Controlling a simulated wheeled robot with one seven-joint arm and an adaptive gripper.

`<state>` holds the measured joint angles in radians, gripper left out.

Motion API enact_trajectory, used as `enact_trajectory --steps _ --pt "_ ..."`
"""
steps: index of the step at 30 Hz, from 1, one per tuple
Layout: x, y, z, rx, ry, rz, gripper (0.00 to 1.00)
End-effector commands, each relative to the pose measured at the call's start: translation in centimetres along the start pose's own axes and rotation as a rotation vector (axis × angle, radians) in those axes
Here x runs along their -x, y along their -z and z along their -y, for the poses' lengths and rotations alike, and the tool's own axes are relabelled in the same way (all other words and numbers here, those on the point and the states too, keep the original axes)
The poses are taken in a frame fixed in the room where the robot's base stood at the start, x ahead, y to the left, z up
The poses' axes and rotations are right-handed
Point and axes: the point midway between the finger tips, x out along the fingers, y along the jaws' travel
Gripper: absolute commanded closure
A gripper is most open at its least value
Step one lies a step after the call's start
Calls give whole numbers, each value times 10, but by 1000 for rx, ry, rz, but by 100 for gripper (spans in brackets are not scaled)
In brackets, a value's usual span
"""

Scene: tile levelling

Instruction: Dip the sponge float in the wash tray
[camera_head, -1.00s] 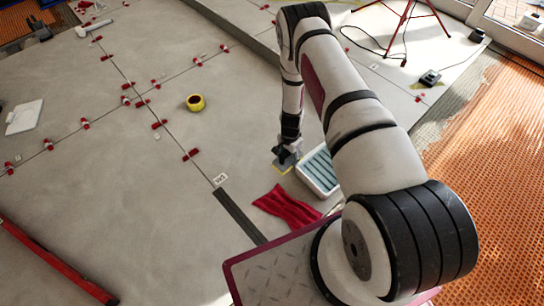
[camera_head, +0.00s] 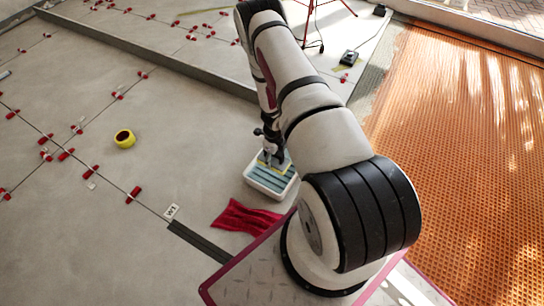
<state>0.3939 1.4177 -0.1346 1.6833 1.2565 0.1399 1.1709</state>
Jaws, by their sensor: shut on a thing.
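The white wash tray (camera_head: 252,183) with grey-blue slats stands on the floor just beyond the front deck of my base, partly behind my arm. My gripper (camera_head: 272,158) points down over the far part of the tray. It is shut on the sponge float (camera_head: 263,163), whose yellow edge shows just under the jaws. The float is over the tray's slats; whether it touches them or hangs just above cannot be told. My gripper hides most of the float.
Red clips dot the tile joints. Orange matting (camera_head: 470,150) covers the right side.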

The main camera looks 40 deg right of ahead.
Motion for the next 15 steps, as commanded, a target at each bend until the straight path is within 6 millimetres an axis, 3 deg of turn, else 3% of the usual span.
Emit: enact_trajectory --steps 15 --pt "-59 0 1 4 2 0 78"
